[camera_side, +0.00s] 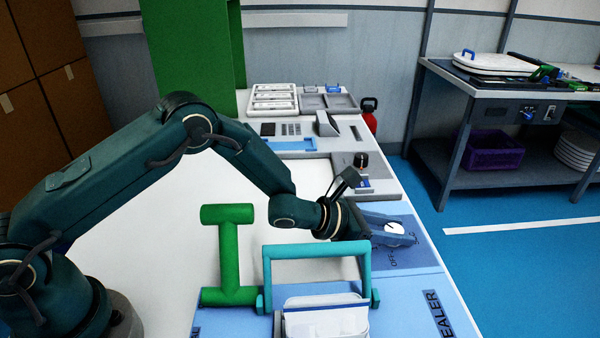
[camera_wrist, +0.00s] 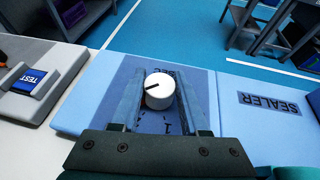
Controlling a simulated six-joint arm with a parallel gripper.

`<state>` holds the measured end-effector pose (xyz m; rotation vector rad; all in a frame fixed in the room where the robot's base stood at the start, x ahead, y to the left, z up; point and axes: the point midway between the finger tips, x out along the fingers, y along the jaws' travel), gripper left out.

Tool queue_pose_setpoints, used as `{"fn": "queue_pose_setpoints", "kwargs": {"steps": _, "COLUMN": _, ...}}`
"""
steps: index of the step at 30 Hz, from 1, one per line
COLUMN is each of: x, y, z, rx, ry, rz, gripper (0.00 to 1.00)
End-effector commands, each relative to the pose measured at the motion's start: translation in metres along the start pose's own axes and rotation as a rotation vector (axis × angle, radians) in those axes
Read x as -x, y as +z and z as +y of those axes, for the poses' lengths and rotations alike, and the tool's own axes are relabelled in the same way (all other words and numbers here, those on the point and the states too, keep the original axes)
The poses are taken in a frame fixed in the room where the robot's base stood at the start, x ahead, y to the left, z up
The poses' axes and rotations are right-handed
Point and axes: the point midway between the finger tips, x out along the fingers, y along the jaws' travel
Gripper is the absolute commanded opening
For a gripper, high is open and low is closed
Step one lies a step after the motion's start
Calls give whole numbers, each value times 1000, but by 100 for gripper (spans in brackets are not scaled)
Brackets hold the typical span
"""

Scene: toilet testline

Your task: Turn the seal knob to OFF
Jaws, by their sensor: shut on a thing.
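The seal knob (camera_side: 394,228) is a white round knob on a darker blue dial plate (camera_side: 415,258) at the right edge of the bench. In the wrist view the knob (camera_wrist: 160,92) stands between my two fingers, and its black pointer mark points left. Part of the dial print shows around it, but the fingers hide the rest. OFF lettering shows on the plate near my gripper in the side view. My gripper (camera_side: 388,232) is shut on the knob, with a finger on each side of it.
A teal bar handle (camera_side: 315,250) and a green T-shaped piece (camera_side: 232,255) stand left of my gripper. White packets (camera_side: 325,318) sit below the handle. The SEALER panel (camera_wrist: 268,103) is right of the dial in the wrist view. A TEST block (camera_wrist: 28,78) is at left.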

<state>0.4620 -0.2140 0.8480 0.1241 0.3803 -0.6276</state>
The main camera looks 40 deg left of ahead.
Motion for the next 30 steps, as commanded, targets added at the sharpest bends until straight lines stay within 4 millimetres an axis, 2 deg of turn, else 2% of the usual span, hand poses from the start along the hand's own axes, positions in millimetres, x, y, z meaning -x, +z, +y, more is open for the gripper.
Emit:
{"fn": "queue_pose_setpoints", "kwargs": {"steps": 10, "x": 0, "y": 4, "z": -2, "rx": -4, "ry": 0, "rz": -11, "gripper": 0}}
{"fn": "queue_pose_setpoints", "kwargs": {"steps": 11, "x": 0, "y": 4, "z": -2, "rx": -4, "ry": 0, "rz": -11, "gripper": 52}}
{"fn": "queue_pose_setpoints", "kwargs": {"steps": 12, "x": 0, "y": 4, "z": -2, "rx": -4, "ry": 1, "rz": -10, "gripper": 67}}
{"fn": "queue_pose_setpoints", "kwargs": {"steps": 13, "x": 0, "y": 3, "z": -2, "rx": -3, "ry": 1, "rz": -9, "gripper": 74}}
{"fn": "queue_pose_setpoints", "kwargs": {"steps": 23, "x": 0, "y": 2, "z": 0, "rx": 0, "ry": 4, "rz": -3, "gripper": 74}}
{"fn": "queue_pose_setpoints", "kwargs": {"steps": 26, "x": 2, "y": 8, "z": 0, "rx": -1, "ry": 4, "rz": -5, "gripper": 74}}
{"fn": "queue_pose_setpoints", "kwargs": {"steps": 30, "x": 10, "y": 26, "z": -1, "rx": -3, "ry": 4, "rz": -10, "gripper": 74}}
